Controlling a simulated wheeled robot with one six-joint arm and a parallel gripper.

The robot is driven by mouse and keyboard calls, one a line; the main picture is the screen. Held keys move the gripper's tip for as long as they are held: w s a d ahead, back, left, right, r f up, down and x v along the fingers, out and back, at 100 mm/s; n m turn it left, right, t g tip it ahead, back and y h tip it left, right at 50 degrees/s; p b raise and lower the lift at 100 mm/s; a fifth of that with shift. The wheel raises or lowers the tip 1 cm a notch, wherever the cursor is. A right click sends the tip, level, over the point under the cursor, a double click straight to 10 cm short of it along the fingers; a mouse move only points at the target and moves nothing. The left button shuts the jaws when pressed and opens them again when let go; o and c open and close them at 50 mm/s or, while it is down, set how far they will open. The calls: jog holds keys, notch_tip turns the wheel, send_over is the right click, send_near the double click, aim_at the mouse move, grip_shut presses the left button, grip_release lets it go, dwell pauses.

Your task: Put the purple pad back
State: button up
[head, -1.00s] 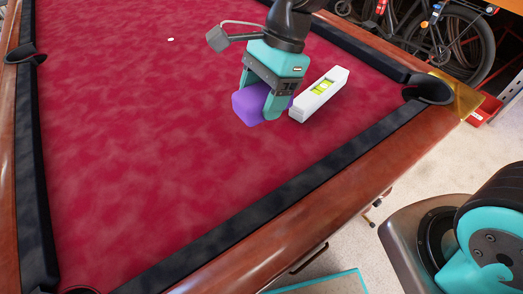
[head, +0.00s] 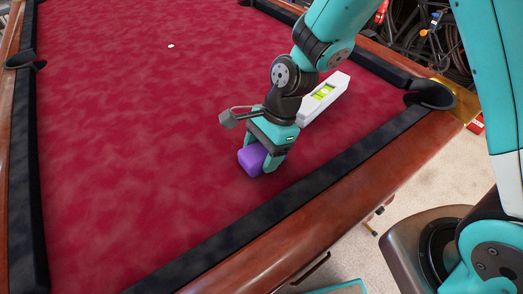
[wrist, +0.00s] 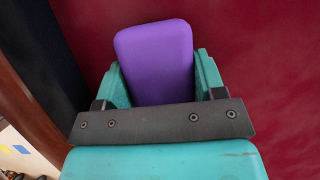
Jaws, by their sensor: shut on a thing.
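The purple pad (head: 252,159) is a small rounded block, held between the fingers of my gripper (head: 264,158) over the red cloth of the pool table (head: 130,150). In the wrist view the purple pad (wrist: 155,62) sticks out beyond the two teal fingers of my gripper (wrist: 160,80), which press on its sides. The pad is low near the cloth; I cannot tell whether it touches it. My gripper's fingers hide part of the pad.
A white spirit level (head: 324,97) with a yellow-green vial lies on the cloth behind my gripper. A dark cushion (head: 300,185) and wooden rail (head: 330,205) run along the near right side. A small white piece (head: 171,46) lies at the far left. The cloth at left is clear.

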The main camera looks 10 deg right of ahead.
jog(key=shift+f, duration=0.15)
jog(key=o, duration=1)
jog(key=shift+c, duration=0.2)
jog(key=p+v, duration=0.1)
jog(key=v, duration=1.1)
jog(key=s+d+r+n+t, duration=0.1)
jog(key=s+r+n, duration=0.4)
jog(key=s+n, duration=0.3)
jog(key=s+d+r+n, duration=0.1)
jog(key=s+r+n, duration=0.4)
jog(key=n, duration=0.7)
jog(key=shift+s+r+n+t, duration=0.15)
jog(key=shift+s+n+t, duration=0.2)
jog(key=shift+s, duration=1)
